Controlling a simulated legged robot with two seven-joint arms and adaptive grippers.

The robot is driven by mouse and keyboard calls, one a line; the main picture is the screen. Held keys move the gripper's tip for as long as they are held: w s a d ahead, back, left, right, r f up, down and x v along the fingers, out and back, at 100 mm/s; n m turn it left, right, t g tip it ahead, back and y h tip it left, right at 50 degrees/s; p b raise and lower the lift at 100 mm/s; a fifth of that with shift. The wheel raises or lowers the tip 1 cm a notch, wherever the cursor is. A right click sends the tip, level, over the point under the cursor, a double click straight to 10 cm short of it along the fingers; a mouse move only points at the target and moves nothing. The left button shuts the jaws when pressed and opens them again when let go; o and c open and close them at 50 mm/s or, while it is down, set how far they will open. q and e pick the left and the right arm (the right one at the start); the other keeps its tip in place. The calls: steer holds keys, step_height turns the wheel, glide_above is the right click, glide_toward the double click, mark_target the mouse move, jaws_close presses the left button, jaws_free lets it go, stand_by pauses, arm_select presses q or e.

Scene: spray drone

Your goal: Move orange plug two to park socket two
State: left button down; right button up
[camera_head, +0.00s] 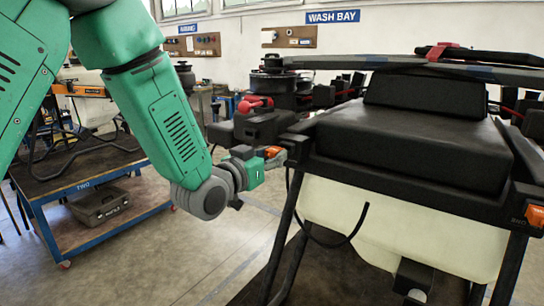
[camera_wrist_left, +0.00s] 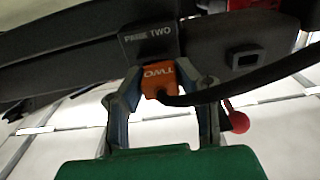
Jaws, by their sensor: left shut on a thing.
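My left gripper (camera_head: 270,158) is shut on an orange plug (camera_head: 273,152) at the left edge of the drone's black frame. In the left wrist view the plug (camera_wrist_left: 158,82) is marked TWO and sits between the two fingers (camera_wrist_left: 160,74). Its outer end meets a dark block (camera_wrist_left: 152,42) with a label ending in TWO, whose first word is blurred. I cannot tell how deep it sits there. A black cable (camera_wrist_left: 225,92) runs from the plug to the right. A square socket-like opening (camera_wrist_left: 245,58) shows right of the block. My right gripper is out of view.
The drone's black body (camera_head: 410,150) and pale tank (camera_head: 400,225) fill the right side. Another orange plug (camera_head: 535,215) is at the far right. A red knob (camera_wrist_left: 236,122) hangs near the right finger. A blue-edged cart (camera_head: 90,180) stands at left, with open floor between.

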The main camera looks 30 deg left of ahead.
arm_select(q)
steer(key=shift+w+d+r, duration=0.1)
steer(key=shift+w+d, duration=0.35)
steer(key=shift+w, duration=0.15)
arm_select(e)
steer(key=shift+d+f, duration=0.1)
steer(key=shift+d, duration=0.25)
arm_select(q)
steer(key=shift+w, duration=0.25)
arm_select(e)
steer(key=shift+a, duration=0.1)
arm_select(q)
steer(key=c, duration=1.3)
jaws_free()
steer(key=shift+o, duration=0.8)
steer(key=shift+w+a, duration=0.1)
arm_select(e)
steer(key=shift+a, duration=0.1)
arm_select(q)
steer(key=shift+a, duration=0.1)
